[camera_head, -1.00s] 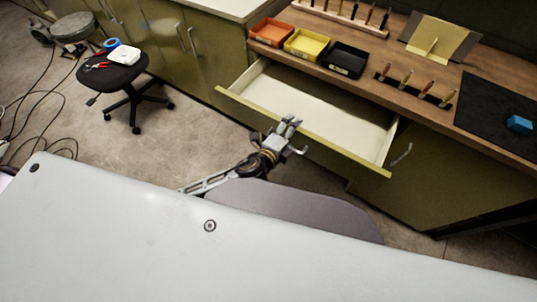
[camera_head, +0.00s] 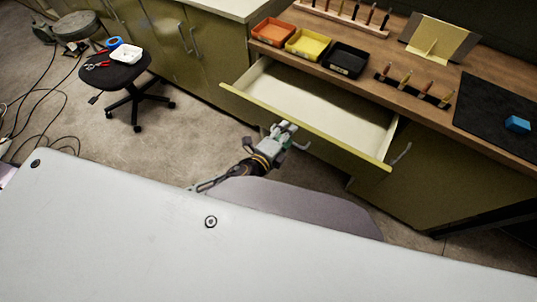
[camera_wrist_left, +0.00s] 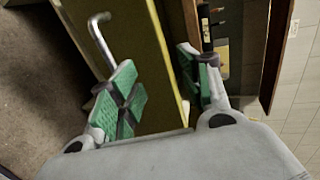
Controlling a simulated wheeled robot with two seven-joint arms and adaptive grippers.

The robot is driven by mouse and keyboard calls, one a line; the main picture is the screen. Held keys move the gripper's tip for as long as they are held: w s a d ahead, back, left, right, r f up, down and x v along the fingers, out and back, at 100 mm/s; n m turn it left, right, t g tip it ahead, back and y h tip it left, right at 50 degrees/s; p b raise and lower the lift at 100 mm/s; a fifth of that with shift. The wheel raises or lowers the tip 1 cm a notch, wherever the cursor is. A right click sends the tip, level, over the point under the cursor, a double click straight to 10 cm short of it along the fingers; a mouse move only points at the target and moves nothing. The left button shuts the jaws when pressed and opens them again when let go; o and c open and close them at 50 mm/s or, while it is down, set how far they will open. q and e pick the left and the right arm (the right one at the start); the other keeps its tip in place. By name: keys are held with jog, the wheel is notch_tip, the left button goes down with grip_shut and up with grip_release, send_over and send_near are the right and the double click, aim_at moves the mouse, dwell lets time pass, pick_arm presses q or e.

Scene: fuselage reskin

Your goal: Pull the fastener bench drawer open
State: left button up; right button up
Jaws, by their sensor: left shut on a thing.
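The fastener bench drawer stands well open, its pale inside empty where it shows. Its olive front panel (camera_head: 345,147) faces me, with a curved metal handle (camera_head: 302,146) just right of my left gripper (camera_head: 284,128). In the left wrist view the green-padded fingers of my left gripper (camera_wrist_left: 165,88) straddle the upper edge of the front panel (camera_wrist_left: 160,70), one on each side, and are shut on it. The handle (camera_wrist_left: 98,38) lies beyond the outer finger; contact between them is unclear. My right gripper is not in view.
The wooden bench top (camera_head: 310,68) holds orange (camera_head: 272,31), yellow (camera_head: 306,42) and black (camera_head: 345,59) trays, upright tools and a dark mat. A large pale panel (camera_head: 120,225) fills the foreground. A black stool (camera_head: 118,72) stands left, with cables on the floor.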

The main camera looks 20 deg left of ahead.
pick_arm(q)
jog(key=f+v, duration=0.1)
jog(key=v, duration=0.8)
jog(key=shift+s+f, duration=0.2)
jog(key=shift+s, duration=0.25)
dwell(1.0)
jog(key=shift+a, duration=0.1)
dwell(0.5)
dwell(0.4)
